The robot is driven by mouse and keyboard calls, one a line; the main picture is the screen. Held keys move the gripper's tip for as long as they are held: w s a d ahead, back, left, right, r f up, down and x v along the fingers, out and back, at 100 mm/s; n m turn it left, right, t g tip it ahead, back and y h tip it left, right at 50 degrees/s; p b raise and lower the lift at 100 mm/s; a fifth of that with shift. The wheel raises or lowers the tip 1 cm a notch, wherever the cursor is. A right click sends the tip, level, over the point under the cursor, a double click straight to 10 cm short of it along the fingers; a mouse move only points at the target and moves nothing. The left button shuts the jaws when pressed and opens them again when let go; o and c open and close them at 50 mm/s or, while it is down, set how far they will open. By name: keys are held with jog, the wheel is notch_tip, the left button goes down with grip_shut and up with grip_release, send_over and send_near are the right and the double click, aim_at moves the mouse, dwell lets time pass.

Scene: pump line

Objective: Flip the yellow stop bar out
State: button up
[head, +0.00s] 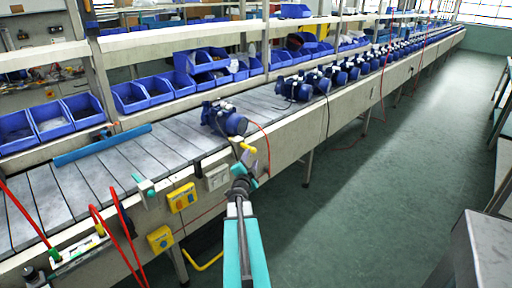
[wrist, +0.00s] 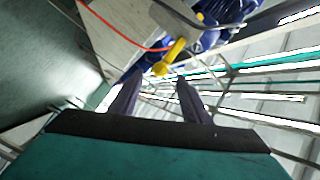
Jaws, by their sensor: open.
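The yellow stop bar (head: 248,148) is a short yellow piece at the near edge of the conveyor, just in front of the nearest blue pump (head: 226,119). In the wrist view the stop bar (wrist: 172,56) runs slanted, just beyond my fingertips. My gripper (head: 248,166) is open, its fingers close to the bar's near side in the head view. In the wrist view my gripper (wrist: 152,84) has nothing between its dark fingers. I cannot tell whether it touches the bar.
Yellow button boxes (head: 182,197) and a grey box (head: 217,177) sit on the conveyor's side, left of my gripper. A red cable (wrist: 125,43) runs near the bar. A long blue bar (head: 102,145) lies on the conveyor. The green floor (head: 350,215) to the right is clear.

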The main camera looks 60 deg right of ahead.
aim_at(242, 145)
jog(key=p+x, duration=0.1)
jog(key=x, duration=1)
jog(key=shift+d, duration=0.2)
jog(key=shift+f, duration=0.1)
dwell(0.3)
grip_shut()
